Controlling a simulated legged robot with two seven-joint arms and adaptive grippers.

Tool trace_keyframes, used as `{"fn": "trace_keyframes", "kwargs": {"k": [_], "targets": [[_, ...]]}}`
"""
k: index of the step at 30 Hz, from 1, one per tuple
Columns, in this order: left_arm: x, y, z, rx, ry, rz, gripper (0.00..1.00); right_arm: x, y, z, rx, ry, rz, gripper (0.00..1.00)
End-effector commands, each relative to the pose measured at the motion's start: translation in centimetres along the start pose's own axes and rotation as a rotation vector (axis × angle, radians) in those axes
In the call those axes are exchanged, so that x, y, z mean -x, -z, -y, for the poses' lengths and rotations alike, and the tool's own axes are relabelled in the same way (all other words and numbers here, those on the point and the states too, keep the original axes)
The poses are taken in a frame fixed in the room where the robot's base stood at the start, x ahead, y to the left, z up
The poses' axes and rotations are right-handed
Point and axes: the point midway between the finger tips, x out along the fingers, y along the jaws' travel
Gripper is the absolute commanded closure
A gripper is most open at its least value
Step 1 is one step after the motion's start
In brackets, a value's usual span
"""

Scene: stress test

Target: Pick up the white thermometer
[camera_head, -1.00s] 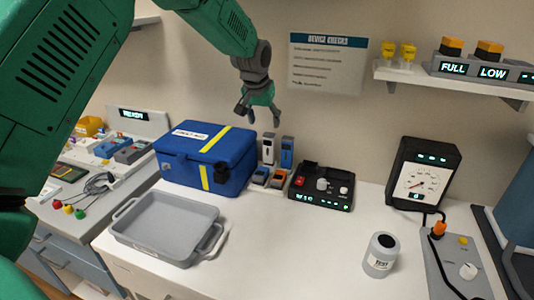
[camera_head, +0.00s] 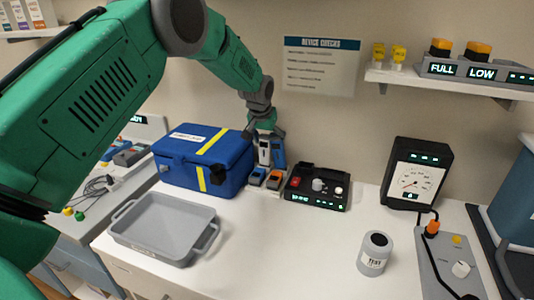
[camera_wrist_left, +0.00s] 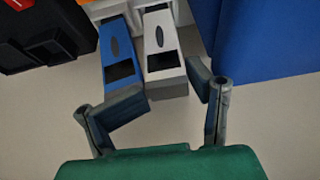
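The white thermometer (camera_head: 264,153) stands upright beside the blue thermometer (camera_head: 279,155), at the back of the white counter between the blue case and the black device. In the left wrist view, the white thermometer (camera_wrist_left: 163,48) is in the centre and the blue thermometer (camera_wrist_left: 118,55) is just left of it. My left gripper (camera_head: 266,134) is open above and at the thermometers. In the wrist view its fingers (camera_wrist_left: 163,92) are spread, one overlapping the blue thermometer's end, the other between the white one and the blue case. Contact cannot be told. My right gripper is out of view.
The blue case (camera_head: 203,160) stands close left of the thermometers, the black device (camera_head: 317,187) close right. A grey tray (camera_head: 164,228) and a jar (camera_head: 375,253) stand farther forward. The counter's middle is clear.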

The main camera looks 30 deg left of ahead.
Motion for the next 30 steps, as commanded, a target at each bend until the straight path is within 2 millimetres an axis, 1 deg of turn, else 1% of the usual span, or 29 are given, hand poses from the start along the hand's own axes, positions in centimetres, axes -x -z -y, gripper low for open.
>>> {"fn": "trace_keyframes", "kwargs": {"k": [1,2,3,8,9,14,16,19,21,24,27,30], "targets": [[-0.6,-0.7,0.4,0.002,0.005,0.016,0.66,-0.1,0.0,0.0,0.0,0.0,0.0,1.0],[-0.6,-0.7,0.5,0.002,0.004,0.016,0.77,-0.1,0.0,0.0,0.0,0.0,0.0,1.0],[-0.6,-0.7,0.5,0.003,0.004,0.016,0.91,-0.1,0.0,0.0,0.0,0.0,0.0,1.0],[-0.6,-0.7,0.5,0.004,0.003,0.016,0.92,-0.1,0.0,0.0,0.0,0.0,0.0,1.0],[-0.6,-0.7,0.5,0.004,0.004,0.016,0.97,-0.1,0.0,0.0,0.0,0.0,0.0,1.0],[-0.5,-0.7,0.4,0.004,0.004,0.016,0.97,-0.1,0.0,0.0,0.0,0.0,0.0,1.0],[-0.2,-0.5,0.4,0.004,0.004,0.015,0.97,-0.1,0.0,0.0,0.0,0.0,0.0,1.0],[1.1,0.1,0.3,0.004,0.003,0.012,0.97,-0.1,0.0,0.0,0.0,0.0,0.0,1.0],[2.6,0.7,0.3,0.004,0.002,0.007,1.0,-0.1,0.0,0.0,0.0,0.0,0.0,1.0],[4.9,1.6,0.2,0.003,0.003,0.002,1.0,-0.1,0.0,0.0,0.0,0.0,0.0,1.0],[6.8,2.4,0.1,0.003,0.003,0.002,1.0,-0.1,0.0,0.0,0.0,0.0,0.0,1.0],[8.1,3.0,0.0,0.002,0.004,0.003,1.0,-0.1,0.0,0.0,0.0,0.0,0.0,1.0]]}}
